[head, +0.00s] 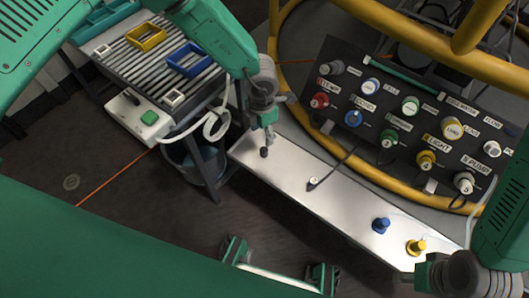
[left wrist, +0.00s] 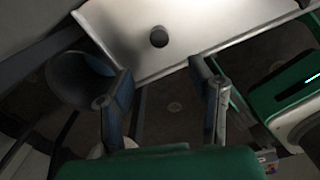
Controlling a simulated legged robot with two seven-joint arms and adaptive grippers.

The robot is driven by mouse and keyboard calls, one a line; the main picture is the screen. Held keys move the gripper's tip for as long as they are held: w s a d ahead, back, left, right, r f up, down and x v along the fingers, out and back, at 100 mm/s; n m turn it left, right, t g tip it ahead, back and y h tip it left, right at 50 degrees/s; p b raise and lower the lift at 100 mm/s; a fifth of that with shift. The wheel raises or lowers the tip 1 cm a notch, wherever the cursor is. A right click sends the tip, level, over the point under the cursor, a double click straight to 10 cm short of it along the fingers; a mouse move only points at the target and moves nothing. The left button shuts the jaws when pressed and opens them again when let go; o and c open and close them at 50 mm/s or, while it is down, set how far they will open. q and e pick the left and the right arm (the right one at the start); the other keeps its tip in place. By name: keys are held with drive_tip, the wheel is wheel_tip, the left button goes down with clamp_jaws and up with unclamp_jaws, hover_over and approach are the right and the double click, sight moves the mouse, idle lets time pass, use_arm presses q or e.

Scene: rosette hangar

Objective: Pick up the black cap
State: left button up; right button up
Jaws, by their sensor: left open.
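The black cap (head: 264,152) is a small dark round piece at the left end of the metal bench top (head: 345,205). In the left wrist view the black cap (left wrist: 158,38) shows on the bright bench top, ahead of and between the fingers. My left gripper (head: 268,132) is just above the cap in the head view. In the left wrist view the left gripper (left wrist: 162,75) has its fingers spread, with nothing between them. My right gripper (head: 418,275) is partly in view at the lower right, near the bench's right end; its finger opening cannot be made out.
A blue cap (head: 381,225) and a yellow cap (head: 416,247) stand on the bench's right part. A small pale piece with a black cable (head: 312,183) lies mid-bench. A labelled connector panel (head: 400,130) and yellow rail (head: 370,172) stand behind. A bucket (head: 195,160) is left.

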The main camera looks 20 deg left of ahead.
use_arm(q)
drive_tip(key=b, duration=0.1)
hover_over(264, 149)
drive_tip(key=f, duration=0.4)
drive_tip(key=shift+s+a+f, duration=0.15)
drive_tip(key=shift+s+f, duration=0.15)
drive_tip(key=shift+f, duration=0.1)
drive_tip(key=shift+d+f, duration=0.2)
drive_tip(key=shift+f, duration=0.1)
drive_tip(key=shift+f+b, duration=0.35)
drive_tip(key=shift+b, duration=0.15)
drive_tip(key=f, duration=0.1)
drive_tip(key=f+b, duration=0.1)
drive_tip(key=f, duration=0.1)
drive_tip(key=f+b, duration=0.1)
drive_tip(key=shift+w+a+f, duration=0.1)
drive_tip(key=shift+w+f, duration=0.1)
drive_tip(key=shift+w, duration=0.05)
drive_tip(key=shift+r, duration=0.1)
drive_tip(key=c, duration=1)
